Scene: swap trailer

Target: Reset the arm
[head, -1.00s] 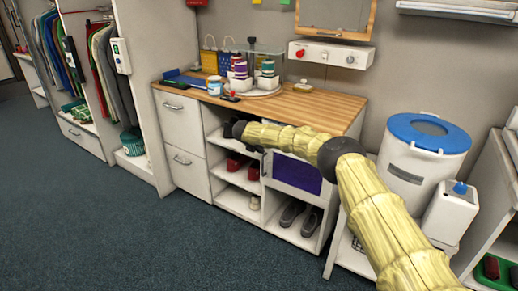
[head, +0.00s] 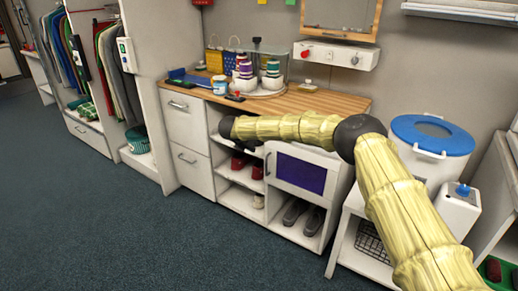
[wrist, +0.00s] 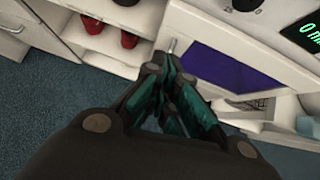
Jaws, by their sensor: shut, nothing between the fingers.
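My gripper (wrist: 167,85) shows in the wrist view with its dark, teal-padded fingers together and nothing between them. It points toward a white cabinet front with a purple panel (wrist: 225,66) and a metal handle. In the head view my yellow-sleeved arm reaches from the lower right across the front of the cabinet; its far end is a dark joint, and the fingers cannot be made out there. The purple-panelled door (head: 300,174) is just below my forearm.
The wooden-topped cabinet (head: 330,101) carries bowls, cups and a jar. Shoes (head: 294,212) and red items (head: 240,161) sit on its shelves. A blue-lidded bin (head: 432,135) and a white canister (head: 458,207) stand at right. Open carpet (head: 130,235) lies at front left.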

